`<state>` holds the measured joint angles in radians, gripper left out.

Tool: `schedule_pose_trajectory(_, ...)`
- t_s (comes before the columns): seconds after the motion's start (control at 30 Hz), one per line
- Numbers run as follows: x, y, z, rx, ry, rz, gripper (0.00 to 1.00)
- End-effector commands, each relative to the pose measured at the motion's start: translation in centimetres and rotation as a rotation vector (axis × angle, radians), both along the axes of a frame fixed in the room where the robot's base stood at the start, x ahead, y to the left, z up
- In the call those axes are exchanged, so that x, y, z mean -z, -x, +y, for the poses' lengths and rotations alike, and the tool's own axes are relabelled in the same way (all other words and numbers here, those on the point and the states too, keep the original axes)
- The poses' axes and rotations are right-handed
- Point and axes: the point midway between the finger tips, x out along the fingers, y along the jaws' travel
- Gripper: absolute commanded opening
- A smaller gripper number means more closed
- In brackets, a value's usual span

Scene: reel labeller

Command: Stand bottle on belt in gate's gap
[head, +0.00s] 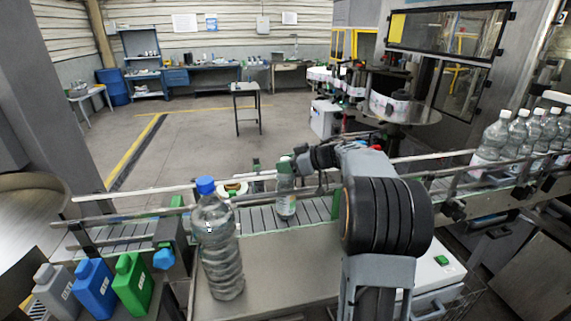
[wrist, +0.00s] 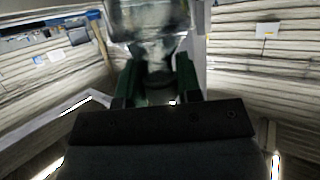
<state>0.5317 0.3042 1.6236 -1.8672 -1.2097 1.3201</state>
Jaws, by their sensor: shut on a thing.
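My gripper (head: 287,167) is over the belt, shut on a clear bottle (head: 286,200) near its top. The bottle looks upright, with its base low against the slatted belt (head: 258,219); I cannot tell if it touches. In the wrist view the green fingers (wrist: 157,82) close around the bottle's narrow part, and its clear body (wrist: 150,22) shows at the top edge. A green block (head: 336,206) stands at the belt to the bottle's right, and another green piece (head: 177,201) is at the left. I cannot tell which parts form the gate.
A large clear bottle with a blue cap (head: 218,252) stands in front of the belt, left of the held bottle. Grey, blue and green jugs (head: 132,285) are at the lower left. Several clear bottles (head: 515,137) stand on the belt at right. Guide rails (head: 130,192) run along the belt.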

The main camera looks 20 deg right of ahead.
Motion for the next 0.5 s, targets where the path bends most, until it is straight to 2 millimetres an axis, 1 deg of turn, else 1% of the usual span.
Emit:
schedule_pose_trajectory(0.47, 0.53, -0.01, 0.04, -0.001, 0.001, -0.002, 0.0)
schedule_pose_trajectory(0.5, 0.66, 0.01, 0.04, -0.001, 0.0, 0.0, 0.35)
